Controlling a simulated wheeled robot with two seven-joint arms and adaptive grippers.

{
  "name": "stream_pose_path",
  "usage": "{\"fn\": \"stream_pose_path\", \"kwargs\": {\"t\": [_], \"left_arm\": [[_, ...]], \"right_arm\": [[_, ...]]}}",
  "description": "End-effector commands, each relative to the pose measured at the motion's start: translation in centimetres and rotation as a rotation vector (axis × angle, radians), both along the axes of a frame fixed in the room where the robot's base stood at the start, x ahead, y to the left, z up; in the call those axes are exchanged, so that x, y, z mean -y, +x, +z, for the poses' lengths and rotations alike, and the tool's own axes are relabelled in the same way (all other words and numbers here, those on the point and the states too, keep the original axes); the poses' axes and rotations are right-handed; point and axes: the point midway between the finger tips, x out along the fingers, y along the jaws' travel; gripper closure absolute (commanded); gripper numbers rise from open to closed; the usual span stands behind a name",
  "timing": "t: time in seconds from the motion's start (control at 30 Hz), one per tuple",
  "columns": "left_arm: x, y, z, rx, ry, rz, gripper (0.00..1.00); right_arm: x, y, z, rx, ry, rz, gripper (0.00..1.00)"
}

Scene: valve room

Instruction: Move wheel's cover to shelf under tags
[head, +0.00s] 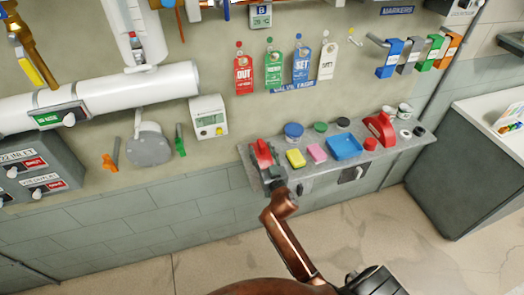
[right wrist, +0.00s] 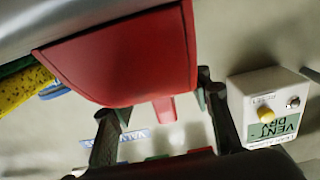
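A red cover (head: 263,153) stands at the left end of the grey shelf (head: 300,178), below the hanging tags (head: 275,75). My right gripper (head: 274,178) is at the shelf's left front, right at this cover. In the right wrist view, the red cover (right wrist: 125,60) fills the upper middle, and a narrow red part hangs below it between the two spread fingers (right wrist: 163,118). Gaps show beside that narrow part, so the gripper looks open. A similar red cover (head: 380,128) stands at the shelf's right. My left gripper is not in view.
A yellow sponge (head: 296,159), a pink block (head: 317,153), a blue tray (head: 345,147) and several round lids crowd the shelf. A white meter (head: 209,118) is on the wall to the left. A grey cabinet (head: 450,180) stands at right. The floor in front is clear.

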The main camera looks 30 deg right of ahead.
Motion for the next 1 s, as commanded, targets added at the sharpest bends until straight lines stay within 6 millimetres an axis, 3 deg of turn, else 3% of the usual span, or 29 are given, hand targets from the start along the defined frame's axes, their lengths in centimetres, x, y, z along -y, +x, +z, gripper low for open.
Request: {"fn": "stream_pose_path", "kwargs": {"t": [0.23, 0.57, 0.77, 1.0], "left_arm": [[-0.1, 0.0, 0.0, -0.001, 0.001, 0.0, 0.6], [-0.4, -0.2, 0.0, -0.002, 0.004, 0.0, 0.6], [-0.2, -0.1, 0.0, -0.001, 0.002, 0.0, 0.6], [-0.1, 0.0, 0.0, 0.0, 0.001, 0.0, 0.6]], "right_arm": [[0.1, -0.1, 0.0, 0.0, 0.0, -0.001, 0.37], [0.1, -0.4, -0.1, -0.002, 0.0, -0.002, 0.37], [-0.5, -3.0, -0.2, -0.002, 0.003, -0.002, 0.37], [-1.6, -8.0, -0.2, -0.002, 0.004, -0.003, 0.37]]}}
